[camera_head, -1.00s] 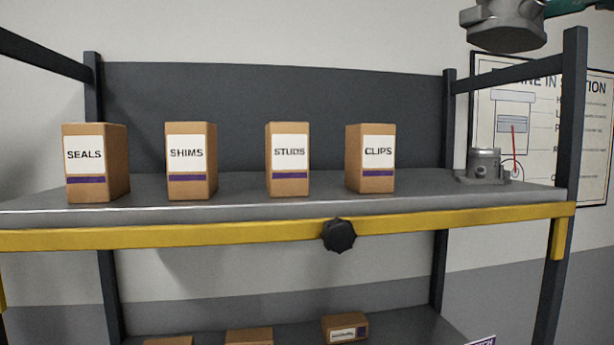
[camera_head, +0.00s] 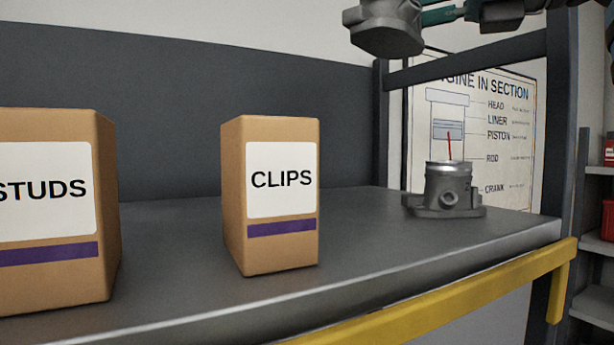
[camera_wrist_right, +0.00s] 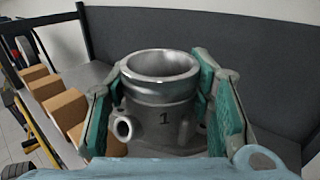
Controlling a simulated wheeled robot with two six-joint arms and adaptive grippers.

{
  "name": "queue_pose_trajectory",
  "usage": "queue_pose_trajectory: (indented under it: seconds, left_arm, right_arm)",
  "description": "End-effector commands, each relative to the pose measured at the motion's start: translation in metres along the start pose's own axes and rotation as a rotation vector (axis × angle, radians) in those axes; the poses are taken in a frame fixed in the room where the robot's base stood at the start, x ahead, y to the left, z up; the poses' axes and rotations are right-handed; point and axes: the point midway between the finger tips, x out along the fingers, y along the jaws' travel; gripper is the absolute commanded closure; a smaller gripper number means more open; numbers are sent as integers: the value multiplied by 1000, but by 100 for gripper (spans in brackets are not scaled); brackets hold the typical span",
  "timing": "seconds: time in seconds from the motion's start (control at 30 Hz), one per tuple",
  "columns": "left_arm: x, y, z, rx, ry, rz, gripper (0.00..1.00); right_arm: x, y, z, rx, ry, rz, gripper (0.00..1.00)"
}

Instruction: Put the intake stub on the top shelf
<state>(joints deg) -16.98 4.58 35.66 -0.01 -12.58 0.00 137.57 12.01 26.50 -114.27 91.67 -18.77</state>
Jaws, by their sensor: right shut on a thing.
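A grey metal intake stub (camera_wrist_right: 163,85) with a bright round rim and the number 1 on its side fills the middle of the right wrist view. My right gripper (camera_wrist_right: 160,98), with teal fingers on both sides of it, is shut on it. In the head view the held stub (camera_head: 385,27) hangs in the air at the top, above the level of the top shelf (camera_head: 385,240). A second, similar stub (camera_head: 447,187) stands upright on its flange near the shelf's right end. My left gripper is not in view.
A CLIPS box (camera_head: 270,195) and a STUDS box (camera_head: 55,210) stand on the top shelf. Bare shelf lies between the CLIPS box and the standing stub. A dark post (camera_head: 380,125) and a slanted rail (camera_head: 470,62) frame the right end. A yellow beam (camera_head: 450,290) runs along the front.

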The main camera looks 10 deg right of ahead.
Motion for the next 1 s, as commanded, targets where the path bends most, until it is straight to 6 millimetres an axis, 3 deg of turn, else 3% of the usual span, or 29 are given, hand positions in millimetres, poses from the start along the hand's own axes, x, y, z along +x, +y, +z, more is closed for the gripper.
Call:
queue_pose_trajectory:
  seconds: [0.17,0.27,0.5,0.6,0.9,1.0]
  left_arm:
    - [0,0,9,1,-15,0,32]
    - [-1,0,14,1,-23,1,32]
    - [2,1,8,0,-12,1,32]
    - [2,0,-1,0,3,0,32]
    - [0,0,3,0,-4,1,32]
    - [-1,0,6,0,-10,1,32]
  right_arm:
    - [2,-6,-15,0,-4,-2,100]
    - [4,-6,-38,0,2,-2,100]
    - [5,-5,-125,6,6,1,100]
    - [4,-4,-151,5,5,2,100]
    - [4,-4,-199,4,3,2,100]
    - [4,-3,-203,2,1,3,100]
